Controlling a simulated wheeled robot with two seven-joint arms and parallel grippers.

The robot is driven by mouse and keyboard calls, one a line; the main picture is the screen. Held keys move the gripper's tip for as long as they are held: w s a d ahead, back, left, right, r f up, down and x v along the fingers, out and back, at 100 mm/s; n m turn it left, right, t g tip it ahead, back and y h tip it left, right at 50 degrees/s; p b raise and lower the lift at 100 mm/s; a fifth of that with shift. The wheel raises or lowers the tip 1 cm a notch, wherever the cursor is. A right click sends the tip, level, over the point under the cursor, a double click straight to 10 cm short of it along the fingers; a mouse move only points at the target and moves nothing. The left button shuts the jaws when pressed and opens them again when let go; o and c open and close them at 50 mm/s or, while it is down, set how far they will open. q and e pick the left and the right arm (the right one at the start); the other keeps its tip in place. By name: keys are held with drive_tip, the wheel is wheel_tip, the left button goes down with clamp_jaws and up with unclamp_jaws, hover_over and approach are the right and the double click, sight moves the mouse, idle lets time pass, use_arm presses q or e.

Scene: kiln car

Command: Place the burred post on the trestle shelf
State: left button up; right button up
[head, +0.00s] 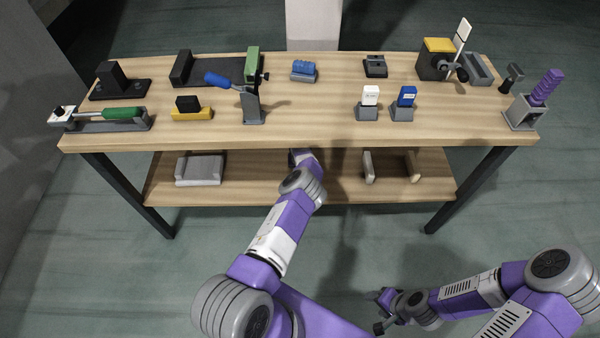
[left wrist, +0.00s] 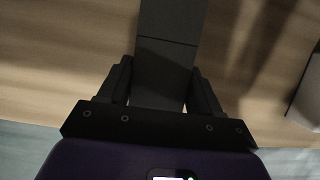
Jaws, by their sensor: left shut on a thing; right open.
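The post (left wrist: 172,22) is a long dark grey bar in the left wrist view, running away from me past the top edge. My left gripper (left wrist: 162,78) is shut on its near end. In the head view my left arm reaches in under the tabletop, which hides that gripper and the post. The trestle shelf (head: 252,187) is the wooden board below the tabletop. Wood also fills the background of the left wrist view. I cannot tell whether the post touches it, and I see no burr clearly. My right gripper (head: 381,311) is open and empty, low in front of the bench.
On the shelf, a grey tray-like block (head: 199,171) stands left and two pale upright pieces stand right. Dark table legs flank the shelf. Bare shelf shows between its objects.

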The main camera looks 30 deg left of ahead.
use_arm(q)
drive_tip(key=shift+s+f, duration=0.1)
drive_tip(key=shift+f, duration=1.45)
drive_tip(key=shift+s+a+f, duration=0.1)
drive_tip(key=shift+a+f, duration=0.05)
drive_tip(key=shift+a, duration=0.05)
drive_tip(key=o, duration=1.6)
drive_tip(key=shift+d, duration=0.1)
